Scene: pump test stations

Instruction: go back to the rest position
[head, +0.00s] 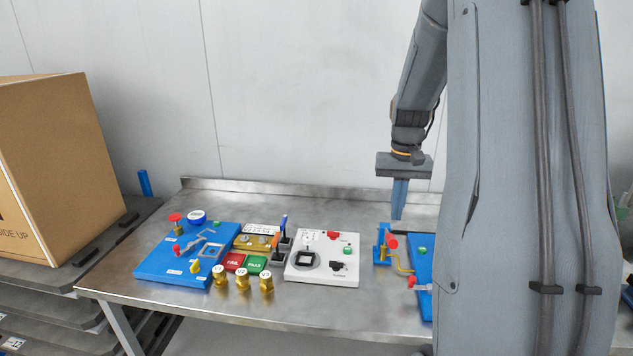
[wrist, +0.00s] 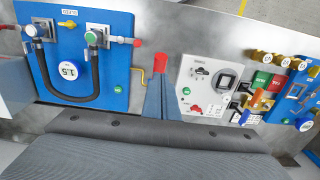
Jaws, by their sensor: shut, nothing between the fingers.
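My gripper (head: 399,217) hangs pointing down above the metal bench, over the gap between the white control box and the right blue panel. Its blue-grey fingers are shut and hold nothing. In the wrist view the closed fingers (wrist: 164,98) stand in the middle of the picture. A red-ended part (head: 393,243) on a yellow pipe lies just below the fingertips in the head view; I cannot tell whether they touch. My arm column hides much of the right blue panel (head: 424,262) in the head view.
The metal bench (head: 190,300) carries a left blue panel (head: 160,262), a white control box (head: 335,270), red and green FAIL and PASS blocks (head: 256,264), and several brass fittings (head: 242,280). A cardboard box (head: 60,160) stands at the left. Space above the bench is free.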

